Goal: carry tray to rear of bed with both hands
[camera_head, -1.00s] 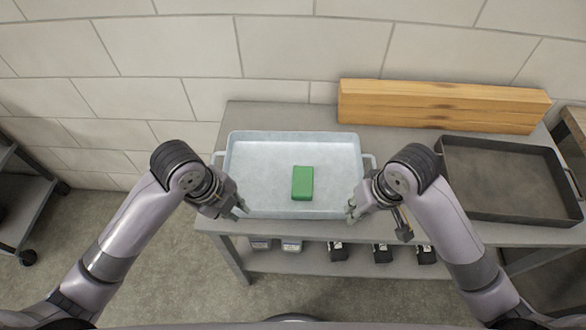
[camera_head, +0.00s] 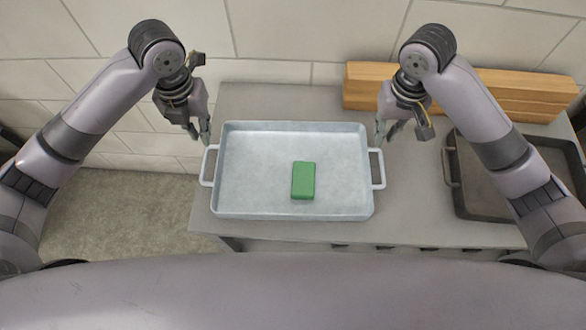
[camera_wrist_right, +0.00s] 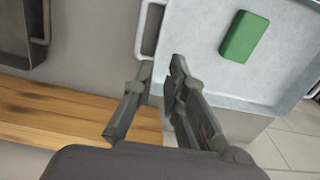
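A light grey metal tray (camera_head: 255,205) lies flat on a grey bench, with a loop handle on its left and right ends. A green block (camera_head: 303,181) lies in it, right of the middle. My left gripper (camera_head: 202,138) is open and empty, above the back end of the tray's left handle (camera_head: 208,168). My right gripper (camera_head: 384,138) is open and empty, near the back end of the right handle (camera_head: 379,168). In the right wrist view its fingers (camera_wrist_right: 161,68) are spread close to the tray's edge and that handle (camera_wrist_right: 142,30), with nothing between them.
The grey bench (camera_head: 270,233) has a bare strip in front of the tray. Stacked wooden beams (camera_head: 480,87) lie at the back right. A dark tray (camera_head: 485,200) lies to the right, partly behind my right arm. A block wall stands behind the bench.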

